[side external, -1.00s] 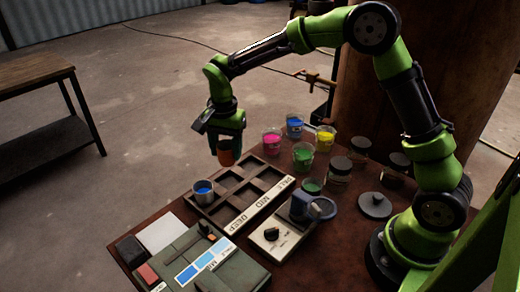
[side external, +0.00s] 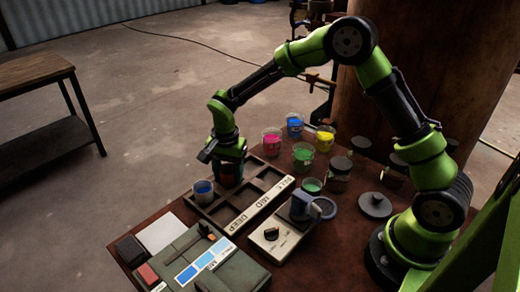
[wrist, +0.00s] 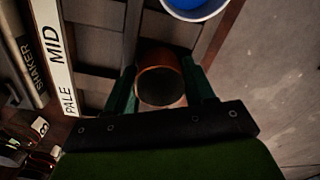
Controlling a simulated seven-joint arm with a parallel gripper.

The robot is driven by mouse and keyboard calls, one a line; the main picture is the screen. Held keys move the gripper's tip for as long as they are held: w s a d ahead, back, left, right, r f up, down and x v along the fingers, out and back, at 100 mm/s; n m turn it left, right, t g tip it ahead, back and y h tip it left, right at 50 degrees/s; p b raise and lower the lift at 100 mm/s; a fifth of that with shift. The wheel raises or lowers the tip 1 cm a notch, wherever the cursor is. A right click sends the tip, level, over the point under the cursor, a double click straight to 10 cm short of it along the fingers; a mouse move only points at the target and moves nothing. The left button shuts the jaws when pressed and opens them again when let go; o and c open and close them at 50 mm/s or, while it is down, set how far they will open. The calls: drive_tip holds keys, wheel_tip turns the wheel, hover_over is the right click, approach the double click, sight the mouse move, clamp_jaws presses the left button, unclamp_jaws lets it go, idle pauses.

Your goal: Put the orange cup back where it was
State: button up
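The orange cup (wrist: 158,76) sits between my gripper's two fingers in the wrist view, its open top and dark inside facing the camera. My gripper (side external: 228,178) is shut on it, a finger against each side. It is low over the row of the compartment tray (wrist: 185,34) farther from the label strip. In the side view my gripper hides most of the cup, and I cannot tell whether it touches the tray floor. The tray (side external: 222,218) has a white strip (side external: 257,207) reading PALE, MID, DEEP. A cup of blue paint (side external: 203,191) stands at the tray's DEEP end, beside my gripper.
Pink (side external: 272,142), blue (side external: 294,126), yellow (side external: 325,139) and green (side external: 303,156) paint tubs stand behind the tray. Other tray compartments look empty.

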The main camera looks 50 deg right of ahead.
drive_tip(key=o, duration=0.4)
drive_tip(key=s+d+r+n+t, duration=0.1)
drive_tip(key=s+r, duration=0.2)
drive_tip(key=r, duration=0.6)
drive_tip(key=s+r+n, duration=0.1)
drive_tip(key=s+r, duration=0.1)
drive_tip(key=r, duration=0.7)
drive_tip(key=shift+s+d+r+n+t+y, duration=0.35)
drive_tip(key=shift+s+d+r+n+t, duration=0.55)
drive_tip(key=shift+s, duration=2.1)
drive_tip(key=shift+s+d+r+n+t+y, duration=0.35)
drive_tip(key=shift+s+n+t, duration=0.95)
drive_tip(key=shift+s, duration=1.7)
drive_tip(key=shift+s+d+r+n+t+y, duration=0.3)
drive_tip(key=shift+s+d+r+n+t, duration=0.75)
drive_tip(key=shift+s, duration=1.95)
drive_tip(key=shift+a+f+n+g, duration=0.25)
drive_tip(key=shift+a+f, duration=0.15)
